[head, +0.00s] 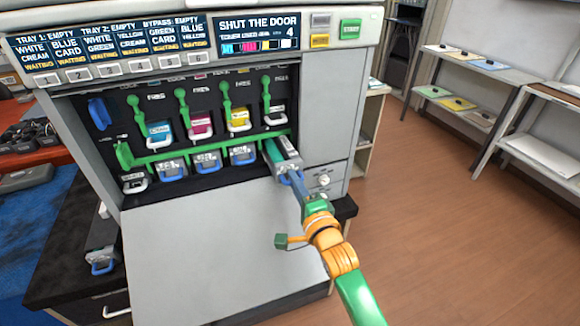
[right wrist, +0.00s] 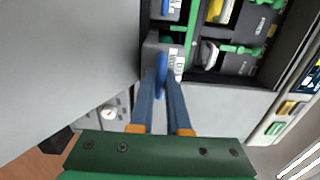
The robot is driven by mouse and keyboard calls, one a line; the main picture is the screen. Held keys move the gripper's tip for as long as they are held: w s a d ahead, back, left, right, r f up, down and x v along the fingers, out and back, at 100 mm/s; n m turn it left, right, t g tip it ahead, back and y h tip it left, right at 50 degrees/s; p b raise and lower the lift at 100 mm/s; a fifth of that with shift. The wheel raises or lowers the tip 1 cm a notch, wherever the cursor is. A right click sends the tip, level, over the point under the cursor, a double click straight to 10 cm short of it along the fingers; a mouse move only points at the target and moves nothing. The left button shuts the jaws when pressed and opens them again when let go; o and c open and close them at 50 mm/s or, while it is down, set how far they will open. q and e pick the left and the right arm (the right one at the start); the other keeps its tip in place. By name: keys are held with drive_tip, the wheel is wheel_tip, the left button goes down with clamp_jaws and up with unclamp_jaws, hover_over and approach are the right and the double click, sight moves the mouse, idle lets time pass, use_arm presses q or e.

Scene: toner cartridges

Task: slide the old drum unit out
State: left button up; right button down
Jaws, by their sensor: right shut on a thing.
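The drum unit (head: 286,156) is a long grey unit with a green part, at the right end of the lower row in the open printer (head: 325,100). It sticks out of its slot past the row beside it. My right gripper (head: 292,178) is shut on the blue handle at its front. In the right wrist view, the gripper's two blue fingers (right wrist: 162,95) are on either side of the blue handle (right wrist: 161,66), and the unit's grey front (right wrist: 152,48) shows behind it. The unit's rear is hidden inside the printer. My left gripper is not in view.
The lowered door (head: 215,245) lies below the slots. Several units with blue handles stay in the lower row, by a green bar (head: 200,149). Green levers and coloured toner cartridges (head: 201,125) sit above. Another similar unit (head: 102,250) lies at lower left. Floor at right is clear.

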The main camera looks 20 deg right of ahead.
drive_tip(key=s+p, duration=0.3)
drive_tip(key=s, duration=0.5)
drive_tip(key=shift+s+d+p, duration=0.15)
drive_tip(key=shift+s+p, duration=0.2)
drive_tip(key=shift+p, duration=0.05)
drive_tip(key=shift+c, duration=2)
unclamp_jaws()
drive_tip(key=shift+f, duration=0.1)
drive_tip(key=s+p, duration=0.2)
drive_tip(key=s, duration=0.5)
drive_tip(key=shift+d+p, duration=0.15)
drive_tip(key=shift+p, duration=0.2)
